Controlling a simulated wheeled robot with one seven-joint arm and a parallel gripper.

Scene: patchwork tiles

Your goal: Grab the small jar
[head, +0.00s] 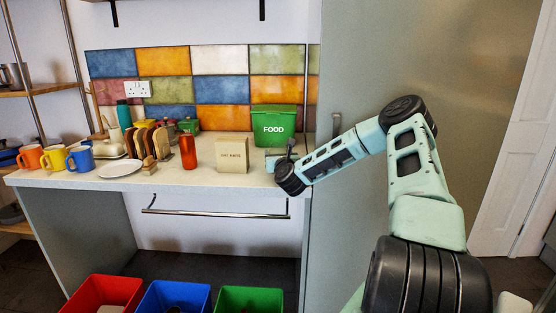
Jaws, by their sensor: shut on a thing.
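My gripper (274,158) is at the right end of the pale worktop (215,179), in front of the green FOOD bin (274,124) and right of the beige box (232,155). It is small in the head view and partly hidden by my black wrist joint. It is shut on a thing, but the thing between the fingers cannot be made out. I cannot pick out the small jar for certain.
A red bottle (188,152) stands left of the beige box. A white plate (120,169) and several mugs (80,159) are further left. A towel rail (215,214) runs below the worktop's front edge. Red, blue and green crates (250,297) stand on the floor. A tall grey panel (350,215) stands right.

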